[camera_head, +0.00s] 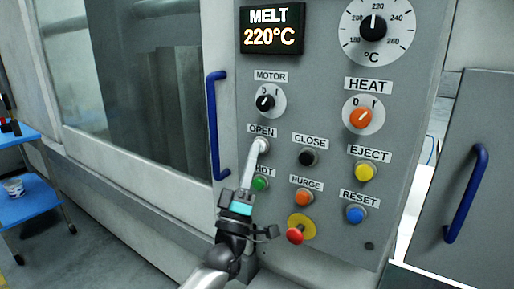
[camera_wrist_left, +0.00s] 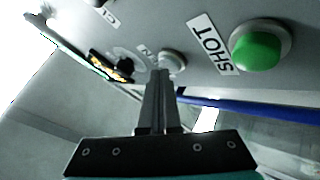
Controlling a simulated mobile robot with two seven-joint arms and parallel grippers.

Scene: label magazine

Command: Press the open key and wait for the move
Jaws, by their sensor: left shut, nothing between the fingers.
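The white OPEN key (camera_wrist_left: 174,61) sits under its OPEN label (camera_head: 262,130) on the grey control panel (camera_head: 330,235). My left gripper (camera_head: 259,148) is shut and empty, and its fingertips cover most of the key in the head view. In the left wrist view the shut fingers (camera_wrist_left: 160,74) reach up to the key's edge; I cannot tell whether they touch it or how far it is pressed in. The machine's door window (camera_head: 135,90) is left of the panel, with a blue handle (camera_head: 215,125) beside it. My right gripper is not in view.
The green SHOT key (camera_head: 260,183) is just below, and the black CLOSE key (camera_head: 307,158) is to the right. Orange, yellow and blue keys and a red mushroom button (camera_head: 295,235) are nearby. The display (camera_head: 270,27) reads MELT 220°C. A blue cart (camera_head: 30,205) stands far left.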

